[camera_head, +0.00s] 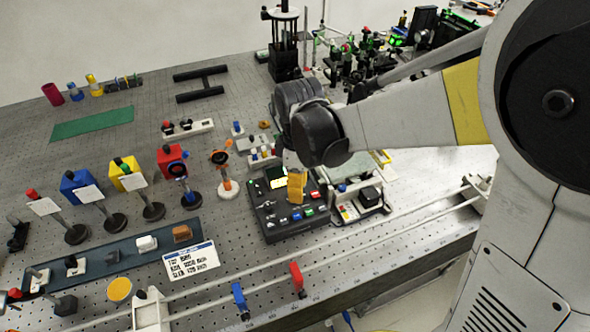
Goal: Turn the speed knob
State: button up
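A black control box (277,224) with a lit yellow display (277,183) and several small coloured buttons lies on the bench near the middle. My arm reaches in from the right, and my gripper (296,188) points down over this box. A yellow part at the gripper's end covers some of the box's top. I cannot make out the speed knob; it may be hidden behind the gripper or too small to tell. The finger gap is not visible, so I cannot see whether the gripper is open or shut, or whether it touches the box.
A smaller device (347,213) with coloured buttons stands just right of the box. An orange-topped post (227,187) stands to its left. A white label card (190,262) lies at front left. Rails with blue (240,300) and red (297,278) clamps run along the front edge.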

jog(key=shift+f+b, duration=0.4)
jog(key=shift+f, duration=1.2)
grip_shut()
